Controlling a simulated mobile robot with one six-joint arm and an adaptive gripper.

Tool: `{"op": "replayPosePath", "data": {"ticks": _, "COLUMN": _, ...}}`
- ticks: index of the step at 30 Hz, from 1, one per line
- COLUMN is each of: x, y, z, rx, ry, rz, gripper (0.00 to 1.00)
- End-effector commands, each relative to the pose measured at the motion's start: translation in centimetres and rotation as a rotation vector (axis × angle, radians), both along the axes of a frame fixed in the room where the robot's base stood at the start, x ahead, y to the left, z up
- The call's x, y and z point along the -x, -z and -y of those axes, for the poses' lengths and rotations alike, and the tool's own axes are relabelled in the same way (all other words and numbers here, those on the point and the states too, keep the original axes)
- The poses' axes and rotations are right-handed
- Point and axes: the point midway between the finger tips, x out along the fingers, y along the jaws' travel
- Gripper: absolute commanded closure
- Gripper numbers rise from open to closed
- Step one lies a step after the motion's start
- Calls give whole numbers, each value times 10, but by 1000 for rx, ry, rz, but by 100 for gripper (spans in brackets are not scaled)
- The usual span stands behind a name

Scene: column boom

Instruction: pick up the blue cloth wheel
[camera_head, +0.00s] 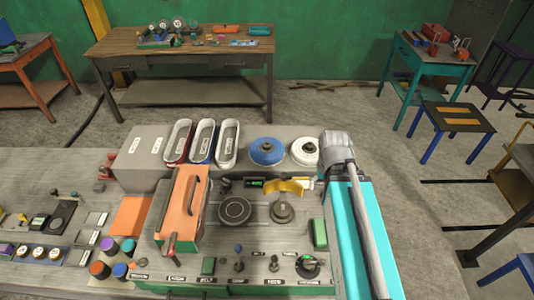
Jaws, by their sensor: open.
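The blue cloth wheel (267,151) is a round blue disc with a dark hub at its centre. It lies flat on the grey raised shelf at the back of the near workbench. A white wheel (304,151) of similar shape lies just to its right, partly hidden by a grey cylindrical part. My gripper cannot be made out in this view, so its place relative to the blue wheel does not show.
Three oval trays (203,142) stand left of the blue wheel. The grey cylinder (337,145) and turquoise body (348,240) rise at the right. An orange box (181,207), a dark round plate (235,210) and a yellow curved piece (284,187) are nearer. Floor lies behind.

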Motion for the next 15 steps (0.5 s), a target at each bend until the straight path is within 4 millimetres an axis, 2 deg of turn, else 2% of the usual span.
{"op": "replayPosePath", "data": {"ticks": 1, "x": 0, "y": 13, "z": 0, "rx": 0, "ry": 0, "rz": 0, "gripper": 11}}
{"op": "replayPosePath", "data": {"ticks": 15, "x": 0, "y": 88, "z": 0, "rx": 0, "ry": 0, "rz": 0, "gripper": 11}}
